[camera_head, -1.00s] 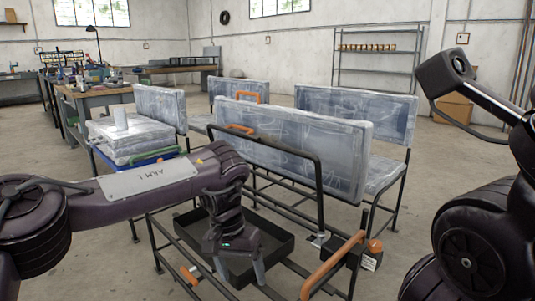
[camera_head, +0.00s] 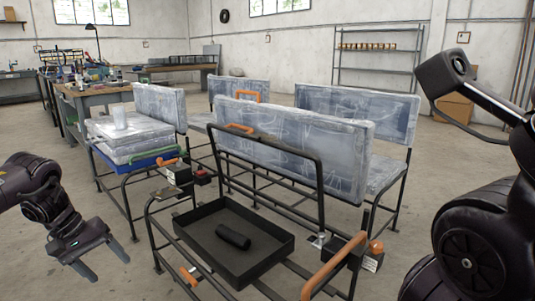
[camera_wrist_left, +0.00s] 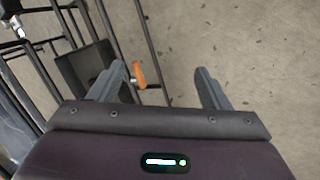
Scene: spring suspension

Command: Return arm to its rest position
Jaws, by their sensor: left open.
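My left gripper (camera_head: 108,268) is open and empty at the lower left of the head view, beside the metal frame and above the floor. In the left wrist view its two fingers (camera_wrist_left: 161,68) are apart, with floor and an orange handle (camera_wrist_left: 138,75) seen beyond them. A black cylinder (camera_head: 233,237) lies on its side in the black tray (camera_head: 275,254), well to the right of the left gripper. Part of my right arm shows at the right edge; I cannot see its fingers.
A black metal frame (camera_head: 319,180) with orange handles surrounds the tray. Plastic-wrapped seats stand behind it, including a long seat back (camera_head: 290,140). Stacked wrapped cushions (camera_head: 130,138) sit at left. The floor (camera_head: 110,215) between the left gripper and the frame is clear.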

